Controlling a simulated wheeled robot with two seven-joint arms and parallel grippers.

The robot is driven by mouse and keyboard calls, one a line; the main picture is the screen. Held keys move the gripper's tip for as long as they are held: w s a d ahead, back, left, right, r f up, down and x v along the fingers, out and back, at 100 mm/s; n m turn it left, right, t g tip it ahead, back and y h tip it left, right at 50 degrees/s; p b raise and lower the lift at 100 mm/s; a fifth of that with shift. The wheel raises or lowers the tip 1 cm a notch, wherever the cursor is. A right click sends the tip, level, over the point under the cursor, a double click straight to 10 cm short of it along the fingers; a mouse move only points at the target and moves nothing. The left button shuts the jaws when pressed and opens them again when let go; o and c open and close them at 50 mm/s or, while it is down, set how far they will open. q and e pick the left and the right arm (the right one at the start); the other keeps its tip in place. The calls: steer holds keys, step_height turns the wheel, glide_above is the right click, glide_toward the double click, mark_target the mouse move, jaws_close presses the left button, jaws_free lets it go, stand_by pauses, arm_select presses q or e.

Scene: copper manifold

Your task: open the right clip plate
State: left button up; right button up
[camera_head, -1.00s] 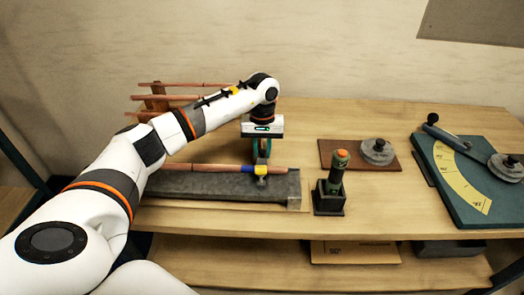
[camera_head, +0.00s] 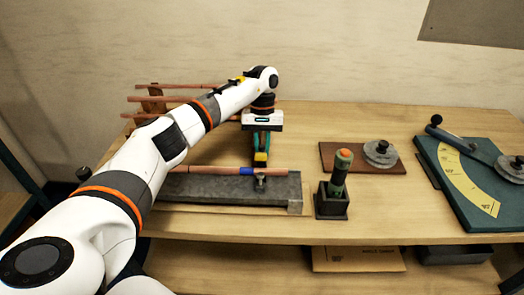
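A copper pipe (camera_head: 210,168) lies along the grey block (camera_head: 225,188) near the front of the bench and has a blue band (camera_head: 246,171). A small metal clip base (camera_head: 260,183) stands at the pipe's right part. The yellow clip plate (camera_head: 260,158) appears raised just behind and above the pipe, clear of its top. My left gripper (camera_head: 260,154) points down from above, its teal fingers right at the yellow plate. Whether they grip the plate or only touch it is too small to tell. My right gripper is not in view.
More copper pipes (camera_head: 180,86) rest on a wooden rack (camera_head: 152,102) at the back left. A green tool in a black holder (camera_head: 331,205) stands right of the block. A brown board (camera_head: 335,158) and a teal bending plate (camera_head: 452,200) lie further right.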

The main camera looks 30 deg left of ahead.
arm_select(q)
steer(key=shift+f, duration=0.15)
steer(key=shift+w+a+f+g+h+b, duration=0.1)
steer(key=shift+w+f+g+h+b, duration=0.3)
steer(key=shift+b, duration=0.75)
steer(key=shift+s+r+g+b, duration=0.2)
steer(key=shift+r+g+b, duration=0.05)
steer(key=shift+g+b, duration=0.05)
steer(key=o, duration=1)
steer(key=shift+r, duration=0.1)
steer(key=shift+o, duration=0.2)
steer(key=v, duration=0.6)
steer(key=shift+p, duration=0.4)
